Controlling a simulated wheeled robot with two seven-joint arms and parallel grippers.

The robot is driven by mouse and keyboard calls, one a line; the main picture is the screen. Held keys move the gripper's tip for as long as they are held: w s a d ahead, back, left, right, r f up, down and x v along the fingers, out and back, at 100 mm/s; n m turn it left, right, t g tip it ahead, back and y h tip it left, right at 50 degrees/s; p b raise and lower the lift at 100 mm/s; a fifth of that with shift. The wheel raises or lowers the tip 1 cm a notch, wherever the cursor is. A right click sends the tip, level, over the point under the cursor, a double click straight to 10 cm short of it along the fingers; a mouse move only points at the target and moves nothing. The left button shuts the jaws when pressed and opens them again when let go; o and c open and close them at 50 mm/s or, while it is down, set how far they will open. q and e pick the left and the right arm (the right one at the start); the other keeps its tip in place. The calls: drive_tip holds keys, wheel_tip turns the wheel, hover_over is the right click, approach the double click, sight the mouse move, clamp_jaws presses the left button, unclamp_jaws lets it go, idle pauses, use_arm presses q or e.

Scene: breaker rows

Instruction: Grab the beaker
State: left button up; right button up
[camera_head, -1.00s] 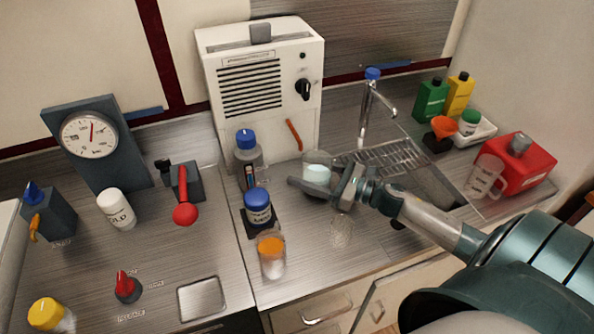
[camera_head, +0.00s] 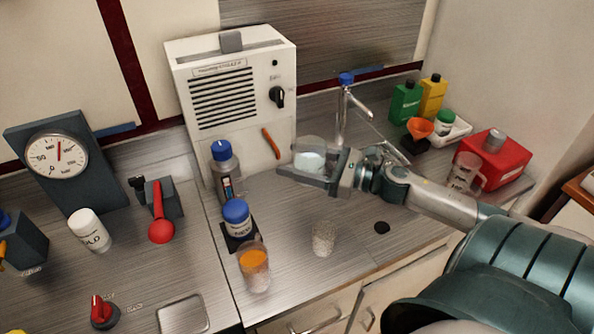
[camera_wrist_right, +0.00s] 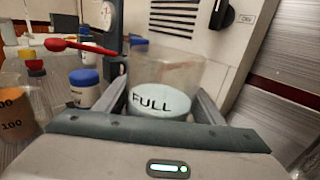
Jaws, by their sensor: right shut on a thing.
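A clear beaker (camera_head: 309,158) with pale bluish-white contents is held by my right gripper (camera_head: 318,178), in front of the white cabinet's right side. In the right wrist view the beaker (camera_wrist_right: 163,88) stands upright between the fingers and carries the word FULL. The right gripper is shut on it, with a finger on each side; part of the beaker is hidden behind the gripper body. A clear glass vessel (camera_head: 324,239) and a beaker with orange contents (camera_head: 255,268) stand on the counter nearer the front. My left gripper is not in view.
Blue-capped bottles (camera_head: 225,168) stand left of the held beaker. The white cabinet (camera_head: 232,100) is close behind. A tap (camera_head: 343,115), a clear jug (camera_head: 465,170) and a red can (camera_head: 493,160) are to the right. Bare counter (camera_head: 290,205) lies in front.

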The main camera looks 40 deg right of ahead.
sight(295, 144)
wheel_tip(295, 144, up, 3)
drive_tip(key=shift+f, duration=0.15)
drive_tip(key=shift+r, duration=1.05)
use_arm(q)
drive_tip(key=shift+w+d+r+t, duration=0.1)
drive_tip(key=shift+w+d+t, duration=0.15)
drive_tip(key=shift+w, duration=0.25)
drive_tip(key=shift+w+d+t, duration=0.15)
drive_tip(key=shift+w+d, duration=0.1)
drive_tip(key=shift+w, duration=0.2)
use_arm(e)
drive_tip(key=shift+r, duration=0.5)
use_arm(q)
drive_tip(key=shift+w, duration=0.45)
